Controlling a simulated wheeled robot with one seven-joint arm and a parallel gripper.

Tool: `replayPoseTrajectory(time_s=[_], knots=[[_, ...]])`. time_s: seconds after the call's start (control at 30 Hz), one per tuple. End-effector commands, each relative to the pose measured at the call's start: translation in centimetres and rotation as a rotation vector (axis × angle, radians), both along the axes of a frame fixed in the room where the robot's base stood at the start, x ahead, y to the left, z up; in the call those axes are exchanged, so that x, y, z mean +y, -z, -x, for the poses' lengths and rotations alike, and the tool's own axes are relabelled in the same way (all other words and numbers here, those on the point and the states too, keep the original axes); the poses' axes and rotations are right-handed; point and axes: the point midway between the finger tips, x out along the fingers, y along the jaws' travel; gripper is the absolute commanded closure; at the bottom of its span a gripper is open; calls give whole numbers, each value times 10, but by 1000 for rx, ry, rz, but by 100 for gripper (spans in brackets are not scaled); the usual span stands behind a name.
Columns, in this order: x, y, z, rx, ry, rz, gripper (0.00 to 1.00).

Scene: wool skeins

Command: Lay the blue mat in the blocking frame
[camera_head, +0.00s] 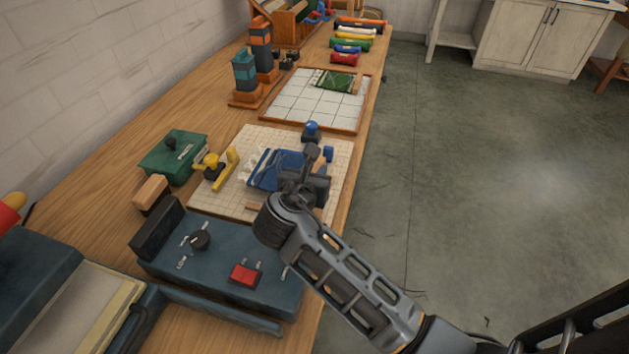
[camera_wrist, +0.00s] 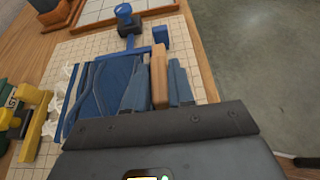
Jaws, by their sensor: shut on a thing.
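The blue mat (camera_head: 268,170) with white fringe lies on or just above a cream gridded board (camera_head: 230,207); I cannot tell if it touches. It also shows in the wrist view (camera_wrist: 105,88), with a wooden bar (camera_wrist: 159,78) along its right edge. My gripper (camera_wrist: 158,92) is shut on this bar, a finger on each side; in the head view my gripper (camera_head: 308,170) covers part of the mat. The blocking frame (camera_head: 291,118), a wood-rimmed board of white squares, lies beyond the cream board. A green mat (camera_head: 333,81) lies at its far end.
A blue-knobbed post (camera_head: 311,130) stands at the cream board's far edge, between mat and frame. A yellow clamp (camera_head: 213,167) and green box (camera_head: 173,157) are left. A blue-grey machine (camera_head: 220,265) is nearer. The frame's near part is bare.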

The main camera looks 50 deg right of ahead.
Motion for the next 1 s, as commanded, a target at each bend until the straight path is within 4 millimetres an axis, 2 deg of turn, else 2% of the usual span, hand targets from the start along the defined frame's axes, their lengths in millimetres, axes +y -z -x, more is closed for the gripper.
replayPoseTrajectory(time_s=[0.1,0.2,0.4,0.43,0.67,1.0], knots=[[0,19,1,5,-1,0,100],[0,29,0,3,-2,0,100],[0,30,0,1,-1,-1,100],[0,30,0,2,-2,0,74],[0,30,0,2,-1,0,52],[4,27,2,2,-2,0,52]])
